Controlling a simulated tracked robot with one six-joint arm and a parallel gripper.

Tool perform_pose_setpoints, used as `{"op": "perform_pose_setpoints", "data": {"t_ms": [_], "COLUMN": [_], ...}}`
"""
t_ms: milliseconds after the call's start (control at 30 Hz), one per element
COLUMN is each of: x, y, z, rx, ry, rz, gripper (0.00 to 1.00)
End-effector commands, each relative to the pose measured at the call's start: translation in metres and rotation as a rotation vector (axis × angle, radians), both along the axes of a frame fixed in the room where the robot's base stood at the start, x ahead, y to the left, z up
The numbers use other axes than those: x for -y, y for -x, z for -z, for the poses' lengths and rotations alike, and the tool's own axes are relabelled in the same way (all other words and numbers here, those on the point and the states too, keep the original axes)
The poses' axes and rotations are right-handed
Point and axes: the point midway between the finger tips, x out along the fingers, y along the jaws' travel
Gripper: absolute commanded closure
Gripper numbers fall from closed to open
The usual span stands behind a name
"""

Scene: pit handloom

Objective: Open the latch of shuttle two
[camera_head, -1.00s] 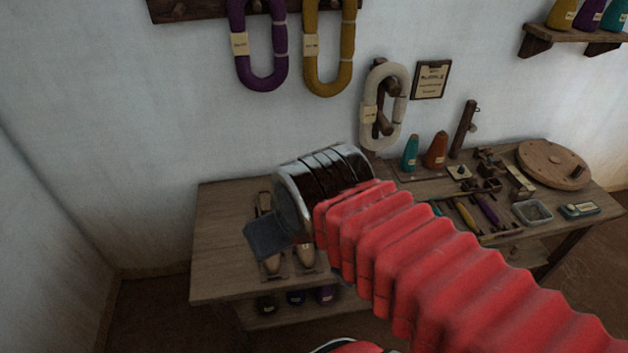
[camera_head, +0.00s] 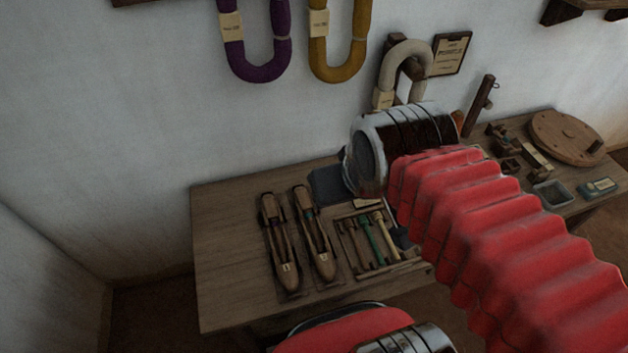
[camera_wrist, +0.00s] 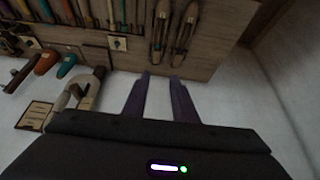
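Two long wooden shuttles lie side by side on the table (camera_head: 225,240): a left shuttle (camera_head: 268,215) and a right shuttle (camera_head: 304,205). Each has a small pale label near its front end; I cannot read which is shuttle two. Their latches are too small to make out. In the wrist view both shuttles show at the top, one at left (camera_wrist: 159,35) and one at right (camera_wrist: 185,35). My gripper (camera_wrist: 160,77) has its two dark purple fingers apart with nothing between them. It is away from the shuttles. In the head view my arm hides its fingers.
A wooden tray (camera_head: 352,262) of coloured rods lies right of the shuttles. A round wooden disc (camera_head: 567,136) and a small clear dish (camera_head: 552,194) are farther right. Purple (camera_head: 257,72) and mustard (camera_head: 341,72) yarn hanks hang on the wall. The table's left end is clear.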

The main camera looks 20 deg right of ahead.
Motion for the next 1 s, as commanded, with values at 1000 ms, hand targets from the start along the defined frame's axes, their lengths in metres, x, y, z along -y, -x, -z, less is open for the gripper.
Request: {"op": "perform_pose_setpoints", "data": {"t_ms": [1000], "x": [0.007], "y": [-0.039], "z": [0.000], "rx": [-0.066], "ry": [-0.001], "rz": [0.003], "gripper": [0.75]}}
